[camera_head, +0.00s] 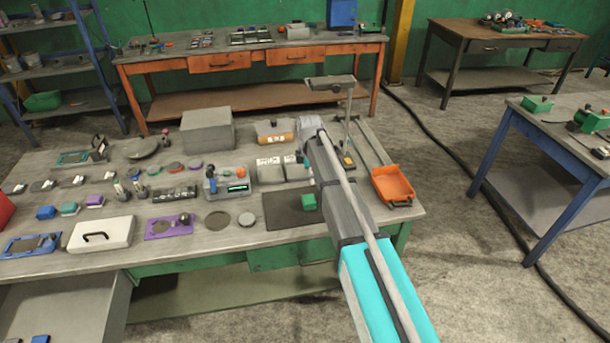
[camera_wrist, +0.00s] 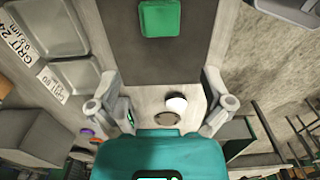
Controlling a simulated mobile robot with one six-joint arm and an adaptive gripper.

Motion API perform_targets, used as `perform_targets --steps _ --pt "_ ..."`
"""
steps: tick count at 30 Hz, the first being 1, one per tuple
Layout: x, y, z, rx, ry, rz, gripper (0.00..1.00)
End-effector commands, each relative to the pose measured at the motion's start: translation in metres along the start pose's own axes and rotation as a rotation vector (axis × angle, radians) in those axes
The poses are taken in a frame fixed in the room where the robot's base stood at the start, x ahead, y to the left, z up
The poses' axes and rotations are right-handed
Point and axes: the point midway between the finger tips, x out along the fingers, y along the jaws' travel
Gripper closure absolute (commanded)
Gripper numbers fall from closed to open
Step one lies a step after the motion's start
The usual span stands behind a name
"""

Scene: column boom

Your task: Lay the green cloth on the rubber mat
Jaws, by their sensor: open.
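The green cloth, a small folded block-like pad (camera_head: 309,201), lies on the dark rubber mat (camera_head: 283,212) near the mat's right side, at the front of the cluttered bench. In the wrist view the cloth (camera_wrist: 162,18) rests flat on the mat (camera_wrist: 150,65), apart from my fingers. My gripper (camera_wrist: 160,88) is open and empty, its two fingers spread wide on either side of the mat's near edge. In the head view my arm covers the mat's right edge, and my fingers cannot be made out.
Two round discs (camera_head: 232,219) lie left of the mat. Grey bins (camera_head: 270,169) stand behind it. An orange dustpan-like tray (camera_head: 392,184) is at the bench's right end. A grey box (camera_head: 207,130) stands at the back. Small parts crowd the left side.

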Motion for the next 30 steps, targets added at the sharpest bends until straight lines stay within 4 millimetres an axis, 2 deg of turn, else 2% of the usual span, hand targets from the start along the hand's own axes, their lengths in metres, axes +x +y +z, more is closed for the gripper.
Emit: perform_targets --steps 12,17,23,30 --pt "0.000 0.000 0.000 0.001 0.000 0.000 0.00" --pt "0.000 -0.008 0.005 0.039 0.000 0.000 0.00" --pt "0.000 -0.042 0.027 0.223 0.000 0.000 0.00" --pt "0.000 -0.112 0.067 0.630 -0.001 0.000 0.00"
